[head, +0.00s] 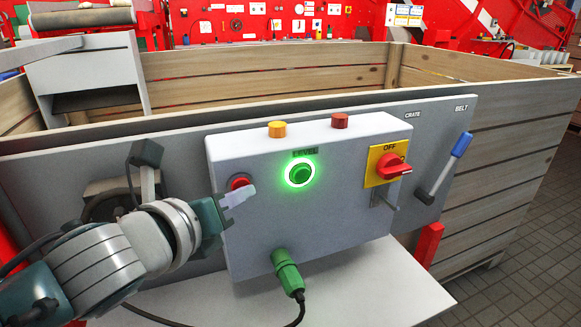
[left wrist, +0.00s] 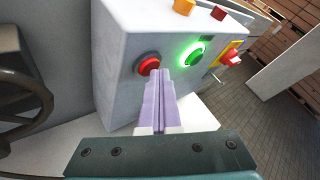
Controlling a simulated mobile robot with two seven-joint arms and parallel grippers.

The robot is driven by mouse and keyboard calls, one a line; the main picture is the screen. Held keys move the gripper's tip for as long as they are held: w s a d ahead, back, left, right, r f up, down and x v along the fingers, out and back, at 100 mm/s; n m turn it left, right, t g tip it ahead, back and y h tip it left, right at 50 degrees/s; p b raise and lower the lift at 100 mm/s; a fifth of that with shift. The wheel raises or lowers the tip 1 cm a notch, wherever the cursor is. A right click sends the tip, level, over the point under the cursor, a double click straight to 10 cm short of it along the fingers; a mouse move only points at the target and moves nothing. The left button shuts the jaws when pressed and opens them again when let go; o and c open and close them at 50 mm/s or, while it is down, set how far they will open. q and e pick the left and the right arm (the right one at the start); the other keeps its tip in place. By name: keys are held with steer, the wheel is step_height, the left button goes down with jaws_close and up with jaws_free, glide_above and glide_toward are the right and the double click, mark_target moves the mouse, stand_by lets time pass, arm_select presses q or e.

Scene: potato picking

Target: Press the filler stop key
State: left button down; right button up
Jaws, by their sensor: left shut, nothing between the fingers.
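A light grey control box (head: 320,230) carries a red round key (head: 240,184) on the left of its front face. A green key (head: 301,174) with a bright lit ring sits to the right of it, under a small label reading LEVEL. My left gripper (head: 250,190) is shut and empty, its pale fingertips just in front of the red key and overlapping its lower right edge in the head view. In the left wrist view the shut fingers (left wrist: 160,80) point at the red key (left wrist: 148,65). I cannot tell whether they touch it. My right gripper is not in view.
A yellow panel (head: 388,165) marked OFF holds a red rotary switch. Yellow (head: 277,129) and red (head: 340,121) caps stand on top of the box. A blue-handled lever (head: 455,160) is at the right. A green plug (head: 287,272) with a cable hangs below. A wooden crate (head: 260,70) stands behind.

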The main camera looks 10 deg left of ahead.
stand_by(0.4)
arm_select(q)
steer(key=shift+s+d, duration=0.4)
steer(key=shift+s, duration=0.25)
steer(key=shift+d+p, duration=0.1)
steer(key=shift+p, duration=0.2)
steer(key=s+d, duration=0.1)
steer(key=s, duration=0.1)
steer(key=s+d, duration=0.1)
steer(key=s, duration=0.1)
steer(key=shift+d+p, duration=0.35)
